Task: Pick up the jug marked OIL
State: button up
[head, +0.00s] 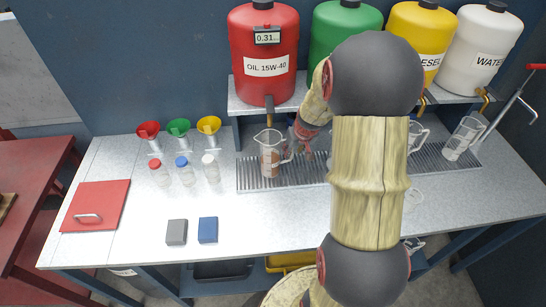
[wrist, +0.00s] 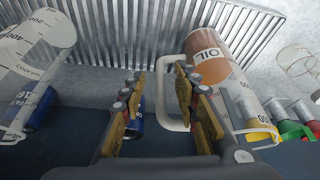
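The jug marked OIL (head: 270,160) is a clear measuring jug with brown liquid low inside. It stands upright on the grated drip tray (head: 252,184), under the tap of the red OIL 15W-40 drum (head: 264,85). In the wrist view the OIL label shows on the jug (wrist: 212,65), with its pale handle (wrist: 161,95) toward my gripper. My gripper (wrist: 158,82) is open, with one finger on each side of the handle's upright bar. Gaps show between the fingers and the bar. In the head view my gripper (head: 301,140) is just right of the jug, partly hidden by my arm.
A jug marked COOLANT (wrist: 40,50) is close on the gripper's other side. More clear jugs (head: 461,140) stand farther right on the tray. Three capped bottles (head: 186,174) and red, green and yellow funnels (head: 179,130) are left of the jug. The front counter (head: 260,222) is mostly clear.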

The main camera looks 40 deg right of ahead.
jog(key=shift+x, duration=1.2)
jog(key=c, duration=0.3)
jog(key=c, duration=0.4)
grip_shut()
